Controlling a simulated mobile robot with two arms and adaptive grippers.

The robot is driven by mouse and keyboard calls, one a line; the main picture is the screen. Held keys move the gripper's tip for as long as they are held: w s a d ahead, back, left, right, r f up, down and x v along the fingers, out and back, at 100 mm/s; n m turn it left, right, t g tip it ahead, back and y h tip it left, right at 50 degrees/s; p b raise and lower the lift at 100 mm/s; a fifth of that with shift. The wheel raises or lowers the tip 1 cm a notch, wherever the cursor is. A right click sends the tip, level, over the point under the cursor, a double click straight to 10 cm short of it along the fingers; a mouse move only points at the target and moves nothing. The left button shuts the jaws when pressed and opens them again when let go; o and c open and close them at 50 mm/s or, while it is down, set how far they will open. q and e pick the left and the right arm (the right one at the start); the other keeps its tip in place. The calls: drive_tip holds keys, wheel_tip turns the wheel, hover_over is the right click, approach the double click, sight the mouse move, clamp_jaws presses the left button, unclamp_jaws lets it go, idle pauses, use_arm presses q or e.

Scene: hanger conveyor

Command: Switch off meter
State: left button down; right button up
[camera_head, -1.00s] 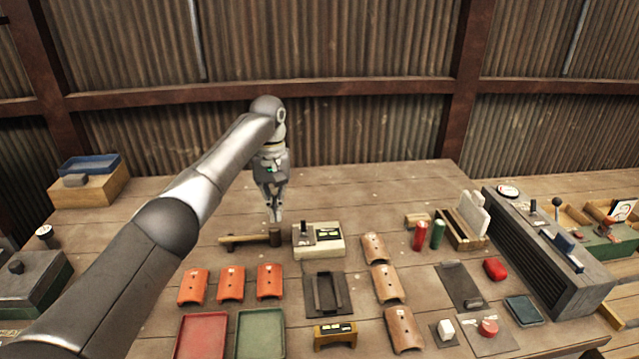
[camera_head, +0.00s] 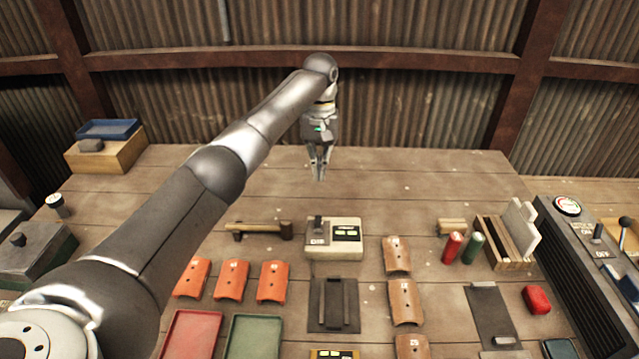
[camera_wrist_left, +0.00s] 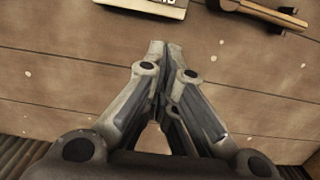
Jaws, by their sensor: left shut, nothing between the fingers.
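A cream box with a black switch lever on its left and a dark display with yellow-green panels, which looks like the meter (camera_head: 348,251), sits mid-table in the head view. Its edge shows at the top left of the left wrist view (camera_wrist_left: 150,6). My left gripper (camera_head: 318,178) is shut and empty, pointing down above the table behind the box, apart from it. Its fingertips meet in the left wrist view (camera_wrist_left: 160,47). I cannot read the lever's setting. My right gripper is not in view.
A wooden hammer (camera_head: 258,230) lies left of the box. Curved orange tiles (camera_head: 231,281) and brown tiles (camera_head: 398,255) lie in front. Red (camera_head: 452,247) and green cylinders (camera_head: 472,248) stand to the right. The table behind the box is clear.

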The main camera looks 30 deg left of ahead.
sight(318, 222)
use_arm(q)
drive_tip(key=f, duration=0.2)
drive_tip(key=f+p, duration=0.1)
drive_tip(key=f, duration=0.2)
drive_tip(key=s+f+p, duration=0.1)
drive_tip(key=f, duration=0.2)
drive_tip(key=shift+d+f, duration=0.15)
drive_tip(key=shift+d+f+p, duration=0.1)
drive_tip(key=shift+p, duration=0.25)
drive_tip(key=shift+s+d, duration=0.1)
drive_tip(key=shift+s, duration=0.2)
drive_tip(key=shift+s+d+r+p, duration=0.2)
drive_tip(key=shift+s+r+p, duration=0.1)
drive_tip(key=shift+s+p, duration=0.15)
drive_tip(key=shift+s+d+r+p, duration=0.25)
drive_tip(key=shift+s+p, duration=0.1)
drive_tip(key=shift+s, duration=0.1)
drive_tip(key=shift+s+d, duration=0.15)
drive_tip(key=shift+s, duration=0.2)
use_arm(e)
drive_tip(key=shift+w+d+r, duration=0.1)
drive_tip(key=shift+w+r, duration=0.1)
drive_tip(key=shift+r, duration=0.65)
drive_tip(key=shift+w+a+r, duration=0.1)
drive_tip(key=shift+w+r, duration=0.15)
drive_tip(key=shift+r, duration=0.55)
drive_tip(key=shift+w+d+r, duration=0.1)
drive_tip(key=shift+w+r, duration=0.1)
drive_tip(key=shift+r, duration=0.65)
